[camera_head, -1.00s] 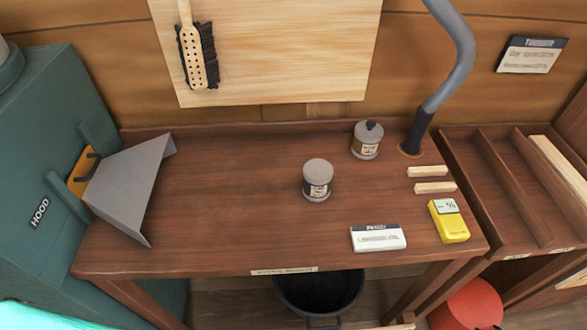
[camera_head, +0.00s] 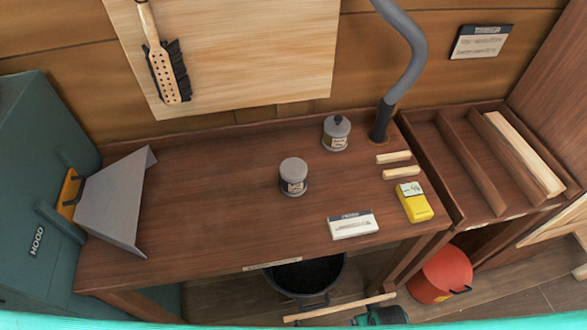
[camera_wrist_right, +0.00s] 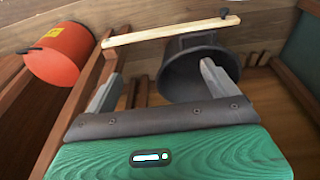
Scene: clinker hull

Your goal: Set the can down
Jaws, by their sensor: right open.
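Neither can is in a gripper. My right gripper (camera_wrist_right: 160,85) shows in the right wrist view with its two grey fingers wide apart and nothing between them. It faces the floor area with the dark bucket (camera_wrist_right: 195,70). A small green part at the bottom edge of the head view is mine. My left gripper is not in view.
A yellow box (camera_head: 413,202), a white labelled card (camera_head: 352,225) and two wood strips (camera_head: 395,165) lie on the bench's right side. A metal hood plate (camera_head: 115,200) stands at left. A red bucket (camera_head: 440,275) is on the floor. The bench's middle left is clear.

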